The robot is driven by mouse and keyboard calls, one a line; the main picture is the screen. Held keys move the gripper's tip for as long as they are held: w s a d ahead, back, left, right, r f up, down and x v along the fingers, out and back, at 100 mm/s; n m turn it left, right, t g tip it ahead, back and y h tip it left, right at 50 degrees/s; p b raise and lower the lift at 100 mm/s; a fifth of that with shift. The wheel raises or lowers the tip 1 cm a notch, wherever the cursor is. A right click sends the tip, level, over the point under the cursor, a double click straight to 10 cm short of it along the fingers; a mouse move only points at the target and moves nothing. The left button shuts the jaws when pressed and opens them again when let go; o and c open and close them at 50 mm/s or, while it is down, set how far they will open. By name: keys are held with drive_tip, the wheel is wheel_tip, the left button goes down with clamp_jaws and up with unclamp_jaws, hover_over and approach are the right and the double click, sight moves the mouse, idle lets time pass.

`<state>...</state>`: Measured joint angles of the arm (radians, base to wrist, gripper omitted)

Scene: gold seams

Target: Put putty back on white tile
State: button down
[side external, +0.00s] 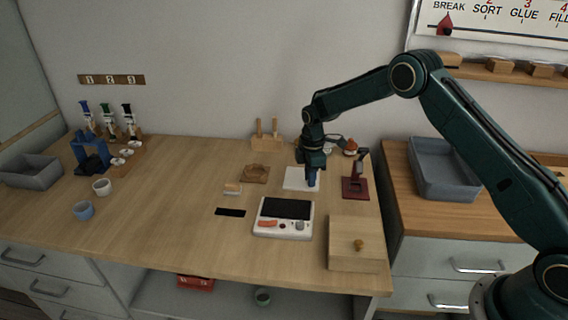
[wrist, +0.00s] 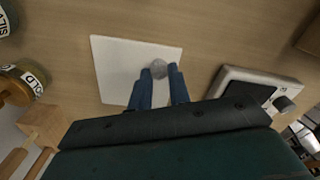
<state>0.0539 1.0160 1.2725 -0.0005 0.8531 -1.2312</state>
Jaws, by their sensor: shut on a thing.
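The white tile (wrist: 118,62) lies flat on the wooden table; it also shows in the side view (side external: 292,178). A small grey lump, the putty (wrist: 158,68), shows at my gripper's fingertips in the wrist view, over the tile near its edge. My gripper (wrist: 160,76) has blue fingers, shut on the putty. In the side view my gripper (side external: 312,183) points down at the right part of the tile, and the putty is too small or hidden there. I cannot tell whether the putty touches the tile.
A white device with a dark top (side external: 284,217) stands just in front of the tile. A dark red stand (side external: 355,187) is to the right, a wooden box (side external: 354,243) at the front right.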

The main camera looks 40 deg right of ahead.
drive_tip(key=shift+f, duration=0.15)
drive_tip(key=c, duration=1.3)
unclamp_jaws()
drive_tip(key=shift+r, duration=0.2)
wheel_tip(320, 180, up, 12)
